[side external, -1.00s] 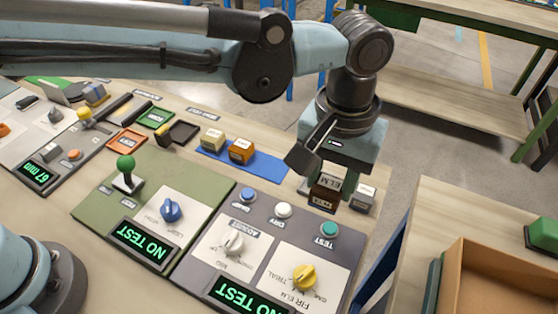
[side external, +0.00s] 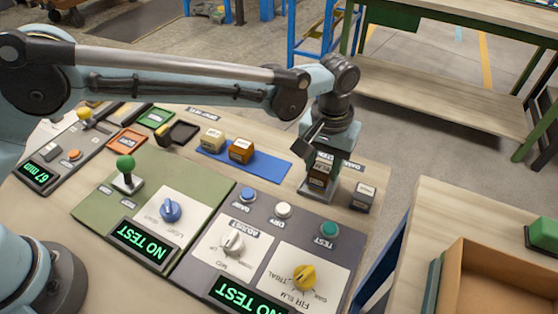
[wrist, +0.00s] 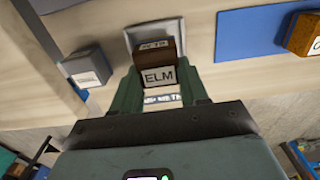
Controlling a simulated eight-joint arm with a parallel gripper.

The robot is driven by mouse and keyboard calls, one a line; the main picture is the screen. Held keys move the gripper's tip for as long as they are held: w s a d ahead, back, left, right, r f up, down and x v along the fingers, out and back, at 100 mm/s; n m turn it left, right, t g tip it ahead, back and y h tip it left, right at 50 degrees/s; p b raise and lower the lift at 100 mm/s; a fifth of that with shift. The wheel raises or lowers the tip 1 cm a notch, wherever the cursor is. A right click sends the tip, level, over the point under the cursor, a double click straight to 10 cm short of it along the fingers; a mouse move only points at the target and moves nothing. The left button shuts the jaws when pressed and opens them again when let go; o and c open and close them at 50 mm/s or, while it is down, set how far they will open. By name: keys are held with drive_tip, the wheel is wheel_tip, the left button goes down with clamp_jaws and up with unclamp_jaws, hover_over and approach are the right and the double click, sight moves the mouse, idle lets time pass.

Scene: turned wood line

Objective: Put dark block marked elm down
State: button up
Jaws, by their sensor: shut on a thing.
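The dark brown block (side external: 319,175) has a white label; in the wrist view the block (wrist: 155,50) shows the label reading ELM. My gripper (side external: 323,168) is shut on it, with a green finger on each side in the wrist view (wrist: 163,88). The block is over a pale grey square plate (side external: 320,193), which also shows behind it in the wrist view (wrist: 135,38). I cannot tell whether the block touches the plate.
A grey labelled block (side external: 362,197) stands close to the right of the plate. A blue mat (side external: 270,170) with an orange-brown block (side external: 241,151) and a tan block (side external: 212,139) lies to the left. Control panels with knobs and buttons (side external: 284,210) are in front.

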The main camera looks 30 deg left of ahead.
drive_tip(key=shift+f, duration=0.55)
drive_tip(key=shift+f, duration=0.15)
drive_tip(key=o, duration=1)
drive_tip(key=shift+o, duration=0.2)
